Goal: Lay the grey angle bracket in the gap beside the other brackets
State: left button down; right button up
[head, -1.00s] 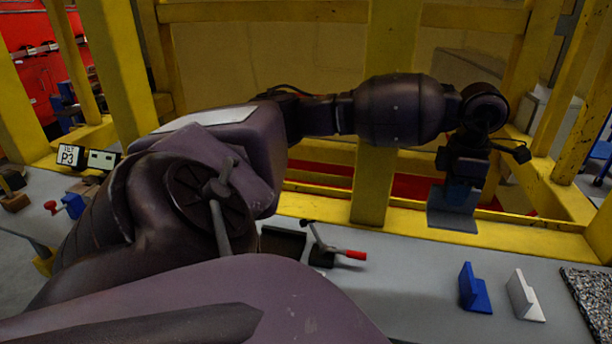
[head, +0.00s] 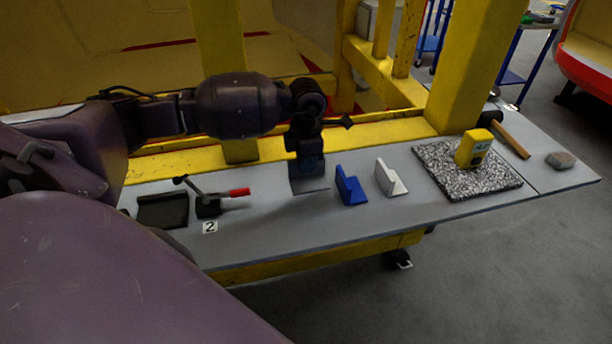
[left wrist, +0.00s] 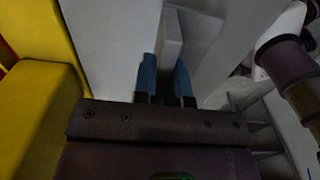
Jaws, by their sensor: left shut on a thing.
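My left gripper (head: 308,172) points down over the grey bench and is shut on the grey angle bracket (head: 311,186). In the left wrist view, the bracket (left wrist: 170,42) shows between the two blue fingertips (left wrist: 165,80). In the head view it is just left of the blue bracket (head: 350,187), with a small space between them. I cannot tell whether its base touches the bench. The white bracket (head: 390,178) stands right of the blue one. Both stand upright on the bench. My right gripper is not in view.
A toggle clamp with a red handle (head: 238,192) and a black tray (head: 163,211) lie to the left. A speckled mat (head: 440,163) with a yellow device (head: 473,149) lies to the right, with a hammer (head: 513,142) and a stone (head: 560,160) beyond. Yellow rails (head: 400,128) run behind the bench.

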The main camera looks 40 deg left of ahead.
aim_at(307, 175)
pick_arm(q)
jog(key=shift+f, duration=0.8)
notch_tip(307, 175, down, 4)
jog(key=shift+r, duration=0.2)
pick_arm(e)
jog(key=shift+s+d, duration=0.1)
pick_arm(q)
jog(key=shift+f, duration=0.15)
jog(key=c, duration=1.2)
grip_release()
jog(key=shift+o, duration=0.2)
